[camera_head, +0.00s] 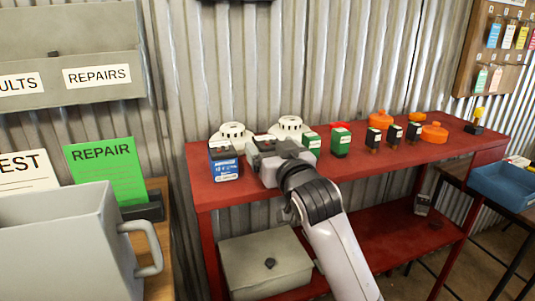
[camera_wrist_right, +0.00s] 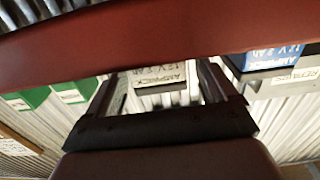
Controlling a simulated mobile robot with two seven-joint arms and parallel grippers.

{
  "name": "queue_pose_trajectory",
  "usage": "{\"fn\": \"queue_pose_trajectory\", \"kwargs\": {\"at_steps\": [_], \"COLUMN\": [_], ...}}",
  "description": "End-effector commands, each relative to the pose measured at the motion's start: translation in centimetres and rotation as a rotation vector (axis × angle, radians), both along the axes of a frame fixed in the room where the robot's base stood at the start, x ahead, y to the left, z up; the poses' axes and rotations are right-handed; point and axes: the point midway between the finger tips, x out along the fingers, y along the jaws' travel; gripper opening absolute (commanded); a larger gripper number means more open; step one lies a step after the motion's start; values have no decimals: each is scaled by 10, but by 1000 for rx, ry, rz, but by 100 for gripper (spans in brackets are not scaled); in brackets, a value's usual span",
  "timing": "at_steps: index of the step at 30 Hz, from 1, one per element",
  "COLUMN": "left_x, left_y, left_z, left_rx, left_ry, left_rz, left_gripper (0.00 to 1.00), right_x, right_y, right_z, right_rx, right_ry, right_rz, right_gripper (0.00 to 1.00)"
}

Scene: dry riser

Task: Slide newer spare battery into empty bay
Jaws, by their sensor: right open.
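The blue battery (camera_wrist_right: 270,58) also shows there, beside that gripper, above a grey strip with a white label (camera_wrist_right: 292,77). In the head view, my gripper hides most of what lies before it. I cannot make out an empty bay. My left gripper is not in view.
White round detectors (camera_head: 232,131) stand behind on the red shelf (camera_head: 400,160). Green-and-white boxes (camera_head: 341,142), small dark units and orange discs (camera_head: 434,132) stand to the right. A grey box (camera_head: 266,262) is on the lower shelf. A grey bin (camera_head: 60,240) is at left.

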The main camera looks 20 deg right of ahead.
Motion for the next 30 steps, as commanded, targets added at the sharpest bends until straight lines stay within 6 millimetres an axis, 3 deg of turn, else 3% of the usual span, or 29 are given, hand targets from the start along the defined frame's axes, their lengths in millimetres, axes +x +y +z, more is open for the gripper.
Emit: {"fn": "queue_pose_trajectory", "kwargs": {"at_steps": [4, 12, 14, 20, 21, 30], "left_x": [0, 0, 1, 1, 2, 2], "left_y": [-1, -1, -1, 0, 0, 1], "left_z": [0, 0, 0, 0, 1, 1], "left_rx": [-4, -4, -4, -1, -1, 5], "left_ry": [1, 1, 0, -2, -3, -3], "left_rz": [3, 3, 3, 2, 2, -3], "left_gripper": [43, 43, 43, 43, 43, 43], "right_x": [10, 11, 11, 11, 11, 11], "right_y": [0, 0, 0, 0, 1, 1], "right_z": [0, 0, 0, 0, 4, 6], "right_rx": [1, 1, 1, 0, 1, 0], "right_ry": [0, 0, 0, 0, -10, -9], "right_rz": [0, 1, 1, 1, 1, 1], "right_gripper": [85, 85, 69, 4, 0, 0]}}
